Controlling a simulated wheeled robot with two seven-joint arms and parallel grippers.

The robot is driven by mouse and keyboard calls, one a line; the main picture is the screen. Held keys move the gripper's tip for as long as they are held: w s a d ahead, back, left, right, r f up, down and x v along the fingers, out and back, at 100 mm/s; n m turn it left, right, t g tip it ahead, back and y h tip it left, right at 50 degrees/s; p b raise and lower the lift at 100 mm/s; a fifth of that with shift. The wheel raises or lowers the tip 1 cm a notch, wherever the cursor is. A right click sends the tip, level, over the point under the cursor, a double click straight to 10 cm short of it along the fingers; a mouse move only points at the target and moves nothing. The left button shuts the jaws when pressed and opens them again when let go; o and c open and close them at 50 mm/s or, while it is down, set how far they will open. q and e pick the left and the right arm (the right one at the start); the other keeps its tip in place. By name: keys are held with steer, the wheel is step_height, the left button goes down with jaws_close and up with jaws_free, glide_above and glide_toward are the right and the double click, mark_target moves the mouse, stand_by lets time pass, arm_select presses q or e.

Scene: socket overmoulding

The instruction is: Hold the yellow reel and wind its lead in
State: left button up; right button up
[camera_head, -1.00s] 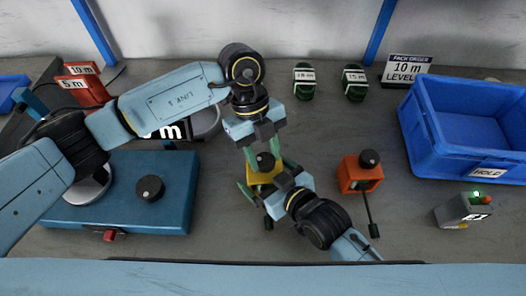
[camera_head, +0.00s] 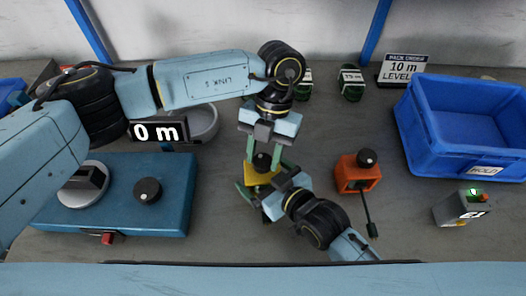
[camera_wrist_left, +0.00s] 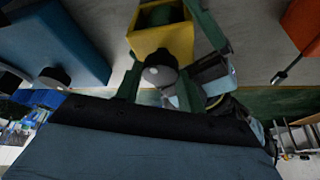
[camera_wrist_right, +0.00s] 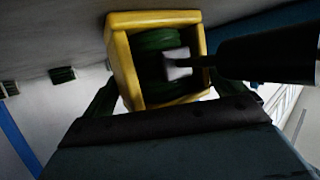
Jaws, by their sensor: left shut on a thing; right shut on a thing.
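The yellow reel (camera_head: 259,180) is at the middle of the bench, partly hidden by my grippers. My right gripper (camera_head: 264,188) is shut on the reel's body from the front. In the right wrist view the reel's yellow frame (camera_wrist_right: 120,62) sits between the fingers. The knob also shows in the left wrist view (camera_wrist_left: 160,75).
An orange reel (camera_head: 358,177) with its lead stands close on the right. A blue bin (camera_head: 415,145) and a small grey device (camera_head: 460,210) are farther right. A blue box (camera_head: 120,205) with a knob is at left, behind it a "0 m" display (camera_head: 158,132). Two green coils stand at the back.

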arm_select(q)
steer(key=m+y, duration=0.1)
steer(key=m, duration=0.2)
steer(key=shift+d+m+t, duration=0.1)
steer(key=shift+m+t, duration=0.3)
steer(key=m+t+y, duration=0.1)
steer(key=m, duration=0.2)
steer(key=shift+s+m, duration=0.15)
steer(key=shift+m, duration=0.15)
steer(key=m+t, duration=0.1)
steer(key=m, duration=0.2)
steer(key=m+t, duration=0.1)
steer(key=m, duration=0.2)
steer(key=shift+s+y, duration=0.15)
steer(key=shift+y, duration=0.25)
steer(key=m+t, duration=0.1)
steer(key=m, duration=0.2)
steer(key=m+t+h, duration=0.1)
steer(key=m+t, duration=0.1)
steer(key=m, duration=0.2)
steer(key=shift+s+m, duration=0.15)
steer(key=shift+m, duration=0.15)
steer(key=m+h, duration=0.1)
steer(key=m, duration=0.2)
steer(key=m+t+h, duration=0.1)
steer(key=m, duration=0.2)
steer(key=shift+s+t, duration=0.1)
steer(key=shift+t, duration=0.2)
steer(key=shift+a+m, duration=0.2)
steer(key=shift+m, duration=0.2)
